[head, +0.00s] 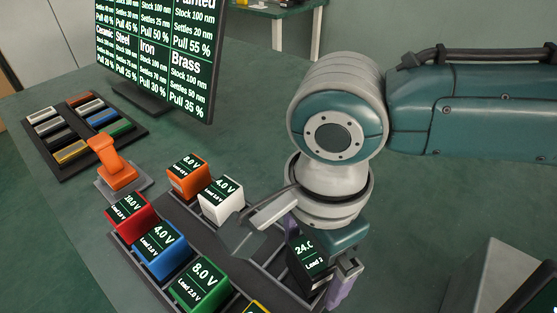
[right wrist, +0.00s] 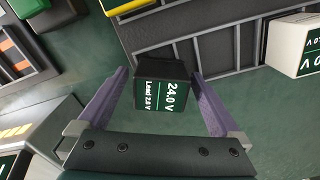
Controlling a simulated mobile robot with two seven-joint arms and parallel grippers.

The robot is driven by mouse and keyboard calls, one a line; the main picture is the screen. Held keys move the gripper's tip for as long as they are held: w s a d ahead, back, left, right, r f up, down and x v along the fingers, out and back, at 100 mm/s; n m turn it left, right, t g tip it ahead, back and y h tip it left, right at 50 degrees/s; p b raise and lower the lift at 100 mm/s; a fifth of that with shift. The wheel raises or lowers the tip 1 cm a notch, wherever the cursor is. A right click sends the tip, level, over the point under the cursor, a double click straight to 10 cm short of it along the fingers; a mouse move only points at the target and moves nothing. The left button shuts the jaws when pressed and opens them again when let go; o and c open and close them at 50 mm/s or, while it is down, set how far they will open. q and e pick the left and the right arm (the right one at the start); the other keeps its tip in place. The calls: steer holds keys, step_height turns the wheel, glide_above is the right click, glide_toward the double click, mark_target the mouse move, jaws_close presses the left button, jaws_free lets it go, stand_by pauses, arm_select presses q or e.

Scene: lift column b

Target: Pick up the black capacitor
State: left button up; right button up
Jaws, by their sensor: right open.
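The black capacitor (head: 309,267) is a dark block with a 24.0 V label, at the right side of the tray (head: 187,211) in the head view. In the right wrist view the black capacitor (right wrist: 165,93) sits between the fingers, overlapping the tray's edge in the picture. My right gripper (right wrist: 160,85) is open, with one purple finger on each side of the block and a visible gap to both. In the head view my right gripper (head: 318,262) hangs over the block and partly hides it. I cannot tell whether the block rests in a slot. My left gripper is out of view.
Orange (head: 187,176), white (head: 221,201), red (head: 130,218), blue (head: 160,249) and green (head: 198,286) blocks stand in the tray. An orange device (head: 113,162), a rack of coloured bars (head: 73,155) and a monitor (head: 157,50) stand beyond. The table at right is partly clear.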

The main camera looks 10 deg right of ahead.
steer(key=shift+c, duration=0.2)
jaws_close()
stand_by(0.6)
